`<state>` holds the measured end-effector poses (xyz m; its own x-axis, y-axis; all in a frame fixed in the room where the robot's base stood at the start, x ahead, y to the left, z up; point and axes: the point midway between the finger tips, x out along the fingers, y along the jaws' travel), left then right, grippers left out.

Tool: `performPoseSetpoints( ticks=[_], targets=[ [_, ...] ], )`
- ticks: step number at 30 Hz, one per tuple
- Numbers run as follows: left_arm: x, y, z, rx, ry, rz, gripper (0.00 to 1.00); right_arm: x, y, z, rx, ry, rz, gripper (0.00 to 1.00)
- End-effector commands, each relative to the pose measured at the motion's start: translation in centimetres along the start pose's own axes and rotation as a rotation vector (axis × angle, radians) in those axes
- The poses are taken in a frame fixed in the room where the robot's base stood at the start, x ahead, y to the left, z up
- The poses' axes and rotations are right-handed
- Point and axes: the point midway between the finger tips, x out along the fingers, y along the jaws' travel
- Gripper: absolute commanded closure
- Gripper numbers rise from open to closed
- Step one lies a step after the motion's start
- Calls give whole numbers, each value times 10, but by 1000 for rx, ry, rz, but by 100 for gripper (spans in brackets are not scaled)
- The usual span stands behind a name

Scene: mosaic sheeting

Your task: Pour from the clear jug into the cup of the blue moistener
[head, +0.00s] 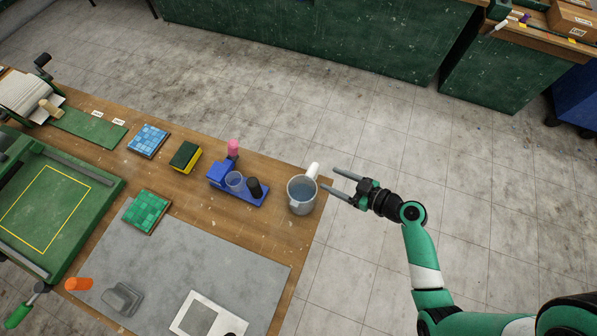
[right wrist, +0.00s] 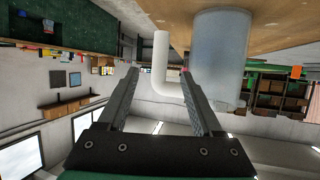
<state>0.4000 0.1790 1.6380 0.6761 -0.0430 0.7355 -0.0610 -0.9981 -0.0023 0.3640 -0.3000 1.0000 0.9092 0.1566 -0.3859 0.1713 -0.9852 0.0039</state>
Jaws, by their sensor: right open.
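The clear jug (head: 302,196) stands upright at the right end of the wooden table, with liquid in it and a white handle (head: 313,170) towards the back right. The blue moistener (head: 222,173) stands to its left, with a clear cup (head: 235,181) in it, a dark cylinder and a pink-topped part. My right gripper (head: 330,180) is open beside the jug, just past the table edge. In the right wrist view the gripper (right wrist: 162,80) has the white handle (right wrist: 161,62) between its fingertips, with the jug (right wrist: 218,55) behind the right finger. I cannot tell whether they touch. My left gripper is out of view.
A black and yellow sponge (head: 185,157), a blue tile sheet (head: 149,141) and a green tile sheet (head: 146,211) lie left of the moistener. A grey mat (head: 210,250) covers the table's front. Open floor lies right of the table.

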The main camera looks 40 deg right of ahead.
Motion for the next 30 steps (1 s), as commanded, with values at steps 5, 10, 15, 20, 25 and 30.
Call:
performPoseSetpoints(
  ticks=[5,10,15,20,25,30],
  targets=[
    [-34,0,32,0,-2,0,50,26,-1,9,-6,6,1,33],
    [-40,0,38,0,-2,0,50,48,0,3,-2,3,1,33],
    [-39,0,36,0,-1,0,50,51,0,0,-1,2,1,33],
    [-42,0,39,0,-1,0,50,74,0,1,-1,2,-1,33],
    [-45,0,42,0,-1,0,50,102,0,0,-1,3,0,33],
    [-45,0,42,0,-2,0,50,108,0,0,-1,3,2,33]
  ],
)
